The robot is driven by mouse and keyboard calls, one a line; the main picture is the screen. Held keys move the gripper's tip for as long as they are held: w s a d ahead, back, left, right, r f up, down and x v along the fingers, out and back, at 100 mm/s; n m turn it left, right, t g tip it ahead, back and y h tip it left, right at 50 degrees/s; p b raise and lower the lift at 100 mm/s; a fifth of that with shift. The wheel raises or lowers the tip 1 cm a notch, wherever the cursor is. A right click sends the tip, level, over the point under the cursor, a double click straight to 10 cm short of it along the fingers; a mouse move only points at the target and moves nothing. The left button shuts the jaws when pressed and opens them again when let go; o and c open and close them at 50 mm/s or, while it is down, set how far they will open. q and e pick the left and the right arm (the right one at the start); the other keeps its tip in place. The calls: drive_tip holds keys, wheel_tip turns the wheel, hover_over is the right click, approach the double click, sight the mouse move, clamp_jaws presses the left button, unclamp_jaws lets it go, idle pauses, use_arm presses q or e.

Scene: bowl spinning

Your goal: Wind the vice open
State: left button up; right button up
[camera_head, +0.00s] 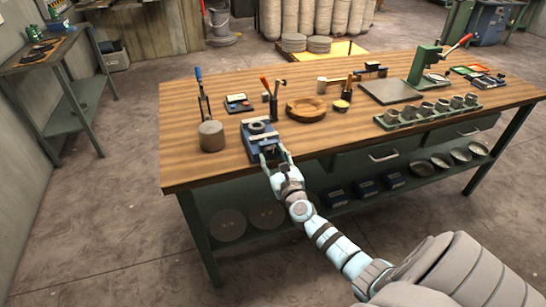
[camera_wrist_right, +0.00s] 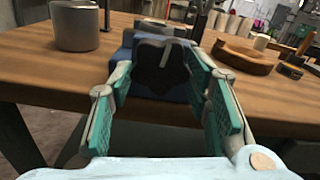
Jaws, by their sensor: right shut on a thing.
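The blue vice (camera_head: 255,131) sits at the front edge of the wooden workbench, with a grey round part on its top. In the wrist view the vice's blue body (camera_wrist_right: 124,55) shows behind its dark, lobed knob (camera_wrist_right: 160,66), which faces me. My right gripper (camera_head: 273,160) reaches the front of the vice from below right. In the wrist view its teal-padded fingers (camera_wrist_right: 160,75) stand on either side of the knob and are shut on it. The exact contact is partly hidden. My left gripper is not in view.
A round wooden ring (camera_head: 306,109) and a small mallet-like tool (camera_head: 343,102) lie to the right. A row of grey cups (camera_head: 425,110) stands farther right. Bare wood lies in front of the ring.

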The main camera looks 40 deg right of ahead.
drive_tip(key=shift+f+n, duration=0.1)
drive_tip(key=shift+n, duration=0.7)
drive_tip(key=o, duration=1.2)
drive_tip(key=shift+c, duration=0.2)
drive_tip(key=v, duration=1.2)
